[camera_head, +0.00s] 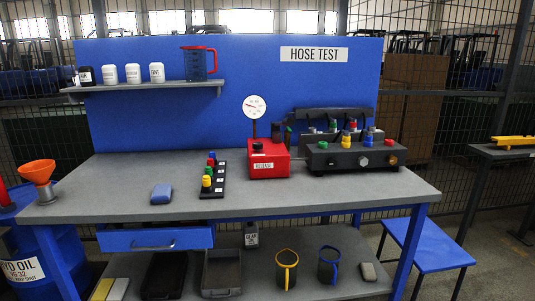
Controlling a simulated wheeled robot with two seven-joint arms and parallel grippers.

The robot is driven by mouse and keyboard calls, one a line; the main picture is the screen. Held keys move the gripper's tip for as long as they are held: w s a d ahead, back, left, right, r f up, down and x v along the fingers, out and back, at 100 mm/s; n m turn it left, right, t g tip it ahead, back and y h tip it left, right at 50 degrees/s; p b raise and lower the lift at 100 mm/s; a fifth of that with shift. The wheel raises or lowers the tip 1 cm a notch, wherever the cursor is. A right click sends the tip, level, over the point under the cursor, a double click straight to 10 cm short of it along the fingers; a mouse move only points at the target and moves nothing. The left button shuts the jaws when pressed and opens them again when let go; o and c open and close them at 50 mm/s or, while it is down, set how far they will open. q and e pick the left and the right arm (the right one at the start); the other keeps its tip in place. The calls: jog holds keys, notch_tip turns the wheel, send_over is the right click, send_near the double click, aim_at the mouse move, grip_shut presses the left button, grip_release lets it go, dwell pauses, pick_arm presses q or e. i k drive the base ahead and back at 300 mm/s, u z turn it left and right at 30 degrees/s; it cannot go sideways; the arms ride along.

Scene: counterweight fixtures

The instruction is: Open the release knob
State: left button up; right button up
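A red box (266,160) with a white label that seems to read RELEASE stands on the grey workbench, right of the middle. A small black knob (257,146) sits on its top left; I cannot tell how far it is turned. A round white gauge (254,106) with a red needle rises on a stem behind the box. Neither of my grippers shows in the head view.
A black strip with coloured caps (213,180) and a blue block (161,194) lie left of the box. A dark manifold (350,157) with coloured fittings stands on its right. The bench's front (300,195) is clear. An orange funnel (37,171) is far left.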

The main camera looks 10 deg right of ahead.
aim_at(256, 146)
jog(key=u, duration=0.05)
jog(key=i, duration=0.85)
jog(key=z, duration=0.45)
